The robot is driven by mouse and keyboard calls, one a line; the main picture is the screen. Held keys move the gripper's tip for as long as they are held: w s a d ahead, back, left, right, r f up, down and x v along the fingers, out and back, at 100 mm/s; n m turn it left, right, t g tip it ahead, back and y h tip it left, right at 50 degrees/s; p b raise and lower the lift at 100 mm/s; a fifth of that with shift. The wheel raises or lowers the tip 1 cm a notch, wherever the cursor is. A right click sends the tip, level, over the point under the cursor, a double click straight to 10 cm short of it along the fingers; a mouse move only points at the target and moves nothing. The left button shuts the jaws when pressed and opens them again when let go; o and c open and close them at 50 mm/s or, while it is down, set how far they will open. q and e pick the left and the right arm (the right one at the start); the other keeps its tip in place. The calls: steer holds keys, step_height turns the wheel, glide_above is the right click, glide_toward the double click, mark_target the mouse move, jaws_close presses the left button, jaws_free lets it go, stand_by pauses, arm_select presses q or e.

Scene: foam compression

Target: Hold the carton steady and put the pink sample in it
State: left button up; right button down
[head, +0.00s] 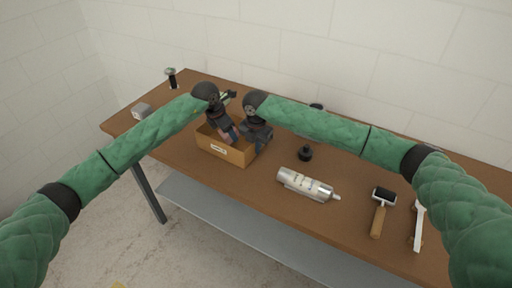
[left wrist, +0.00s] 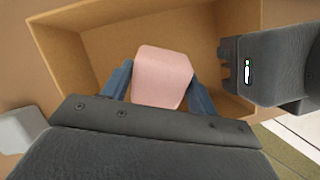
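The open cardboard carton (head: 222,151) stands on the table with a white label on its front; its inside wall shows in the left wrist view (left wrist: 75,50). The pink sample (left wrist: 162,75) is a block between the blue fingers of my left gripper (left wrist: 160,88). Both fingers appear to press its sides, over the carton's opening. In the head view my left gripper (head: 231,137) points down into the carton. My right gripper (head: 262,147) is at the carton's right end, and its dark body also shows in the left wrist view (left wrist: 270,70). Its fingertips are mostly hidden, so its grip on the wall is unclear.
On the brown table (head: 340,160), a silver cylinder (head: 306,185) and a small black object (head: 305,153) lie right of the carton. A grey block (head: 141,111) and a black-topped item (head: 171,78) stand left.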

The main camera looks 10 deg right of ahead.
arm_select(q)
steer(key=o, duration=0.4)
steer(key=shift+c, duration=0.2)
steer(key=shift+r, duration=0.1)
steer(key=v, duration=1.1)
steer(key=shift+a+r, duration=0.15)
steer(key=shift+r, duration=0.2)
arm_select(e)
steer(key=c, duration=1.6)
jaws_free()
steer(key=shift+o, duration=0.2)
steer(key=shift+r, duration=0.15)
